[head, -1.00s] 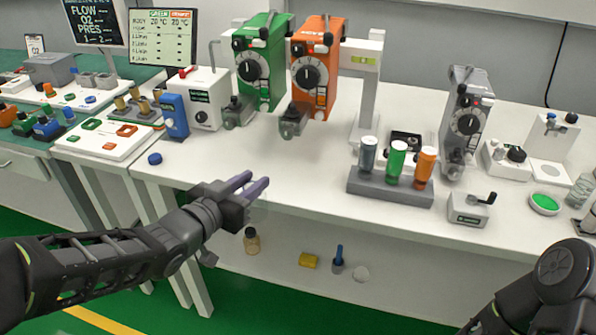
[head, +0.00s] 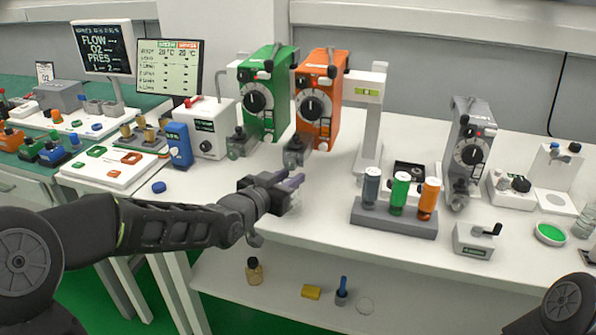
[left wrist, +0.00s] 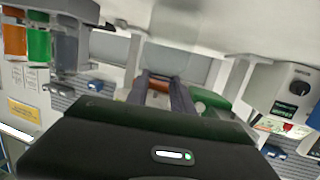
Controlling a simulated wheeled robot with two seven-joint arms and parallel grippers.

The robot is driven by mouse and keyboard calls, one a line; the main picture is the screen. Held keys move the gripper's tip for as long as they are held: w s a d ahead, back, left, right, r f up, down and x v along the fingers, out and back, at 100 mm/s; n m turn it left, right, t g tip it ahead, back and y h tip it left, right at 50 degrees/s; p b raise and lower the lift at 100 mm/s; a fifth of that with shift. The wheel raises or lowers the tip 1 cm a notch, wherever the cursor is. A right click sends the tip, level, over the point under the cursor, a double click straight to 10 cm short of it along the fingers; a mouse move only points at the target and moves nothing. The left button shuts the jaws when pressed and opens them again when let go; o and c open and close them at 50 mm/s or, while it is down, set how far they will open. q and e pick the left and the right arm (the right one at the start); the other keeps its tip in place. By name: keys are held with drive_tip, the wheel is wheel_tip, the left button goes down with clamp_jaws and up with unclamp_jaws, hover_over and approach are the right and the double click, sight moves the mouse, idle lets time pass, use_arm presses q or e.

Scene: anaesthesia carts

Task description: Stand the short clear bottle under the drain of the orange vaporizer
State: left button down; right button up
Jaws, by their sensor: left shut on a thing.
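The orange vaporizer (head: 318,92) stands on the white bench, with a grey, partly clear drain block (head: 296,150) low at its front. My left gripper (head: 292,182) is shut on the short clear bottle (head: 294,204), which is faint and partly hidden by the fingers. The gripper is above the front of the bench, in front of and below the drain, apart from it.
The green vaporizer (head: 264,92) stands left of the orange one. A grey rack (head: 392,217) of coloured bottles stands to the right, before a white post (head: 370,120). A blue cap (head: 159,187) lies at left. Bench between gripper and vaporizer looks clear.

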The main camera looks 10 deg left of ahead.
use_arm(q)
drive_tip(key=x, duration=0.3)
drive_tip(key=p+x, duration=0.1)
drive_tip(key=shift+w+d+r, duration=0.1)
drive_tip(key=shift+w+r, duration=0.1)
drive_tip(key=shift+r, duration=0.05)
drive_tip(key=shift+s+f, duration=0.1)
drive_tip(key=shift+f, duration=0.05)
drive_tip(key=shift+f+b, duration=0.2)
drive_tip(key=shift+b, duration=0.15)
drive_tip(key=c, duration=1.1)
unclamp_jaws()
